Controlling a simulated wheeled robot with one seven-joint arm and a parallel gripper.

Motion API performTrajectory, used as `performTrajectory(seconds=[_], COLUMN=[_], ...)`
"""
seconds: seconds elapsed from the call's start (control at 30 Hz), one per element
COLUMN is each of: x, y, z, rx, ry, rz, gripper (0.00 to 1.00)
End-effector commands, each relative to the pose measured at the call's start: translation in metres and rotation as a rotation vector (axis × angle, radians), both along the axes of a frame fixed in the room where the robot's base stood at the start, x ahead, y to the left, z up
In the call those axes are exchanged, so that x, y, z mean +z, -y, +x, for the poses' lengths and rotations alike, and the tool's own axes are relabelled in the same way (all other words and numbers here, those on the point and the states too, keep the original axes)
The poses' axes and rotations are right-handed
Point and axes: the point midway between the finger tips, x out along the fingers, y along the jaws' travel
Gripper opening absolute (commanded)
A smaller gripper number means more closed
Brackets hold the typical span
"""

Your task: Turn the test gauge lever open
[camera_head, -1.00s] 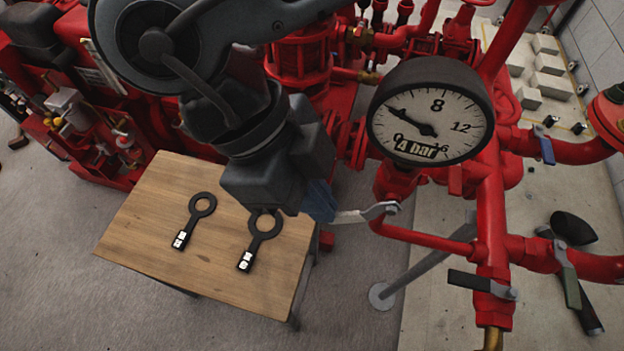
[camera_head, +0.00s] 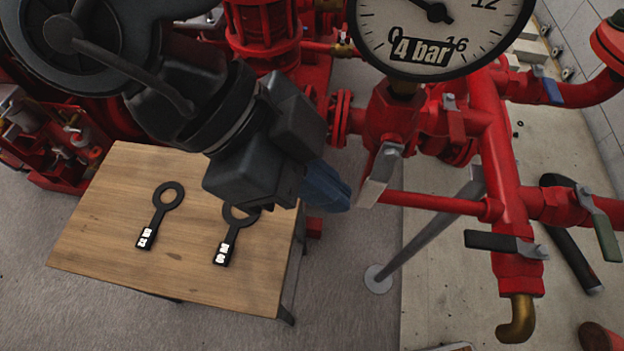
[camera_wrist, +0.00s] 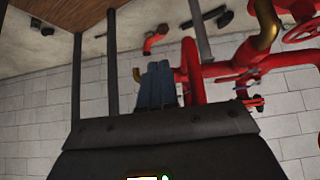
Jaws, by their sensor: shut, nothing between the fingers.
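The test gauge lever (camera_head: 379,176) is a flat silver-grey handle on the red valve just below the round pressure gauge (camera_head: 425,52). In the head view it slants down and a little left from its pivot, its broad face toward the camera. My gripper (camera_head: 342,194) has blue fingers, shut and empty, just left of the lever's lower end. I cannot tell whether the fingertips touch the lever. In the wrist view the shut blue fingers (camera_wrist: 159,66) point toward the red pipes, and I cannot make out the lever there.
A wooden table (camera_head: 110,215) with two dark ring-ended tags stands at left. A red horizontal pipe (camera_head: 435,203) runs below the lever. A black-handled valve (camera_head: 505,244) and a green-handled one (camera_head: 605,235) sit lower right. A grey post (camera_head: 425,232) stands below.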

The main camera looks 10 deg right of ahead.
Motion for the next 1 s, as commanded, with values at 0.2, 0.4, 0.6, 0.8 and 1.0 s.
performTrajectory(seconds=[0.2, 0.4, 0.6, 0.8, 1.0], x=[-0.0024, -0.0024, -0.0024, -0.0025, -0.0026], y=[0.0033, 0.0043, 0.0041, 0.0040, 0.0033], z=[-0.0011, -0.0014, -0.0015, -0.0014, -0.0014], rx=[-0.001, 0.001, 0.001, 0.001, 0.001], ry=[-0.019, -0.023, -0.023, -0.022, -0.022], rz=[-0.050, -0.062, -0.061, -0.060, -0.059], gripper=[0.00, 0.00, 0.00, 0.00, 0.00])
